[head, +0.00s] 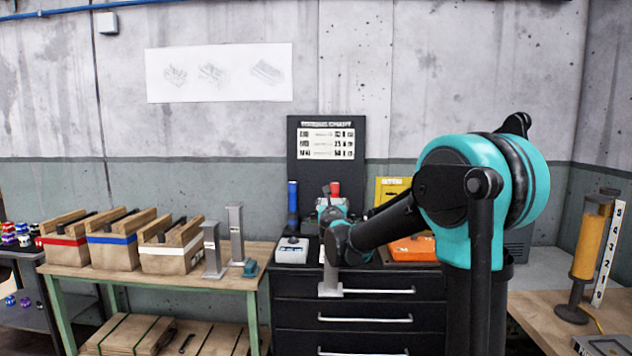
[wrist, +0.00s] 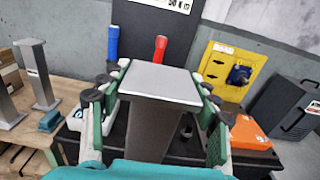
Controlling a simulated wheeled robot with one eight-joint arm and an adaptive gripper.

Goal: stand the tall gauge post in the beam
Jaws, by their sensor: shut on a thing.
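My gripper (head: 332,222) is shut on a grey metal post (wrist: 160,125). In the wrist view the post's flat, pale top plate fills the middle, with a green-and-grey finger of my gripper (wrist: 162,88) on each side. In the head view the held post's lower end (head: 330,278) shows below my gripper, in front of the black drawer cabinet. Two other grey posts stand on the wooden bench at left: a shorter one (head: 212,252) and a taller one (head: 236,236). I cannot make out a beam. Whether the held post touches anything is unclear.
The wooden bench (head: 160,284) also holds several wooden blocks with coloured bands and a small teal object (head: 250,268). A blue torch-like object (head: 293,197), a white box (head: 291,250) and an orange case (head: 414,248) are at the black cabinet (head: 290,312).

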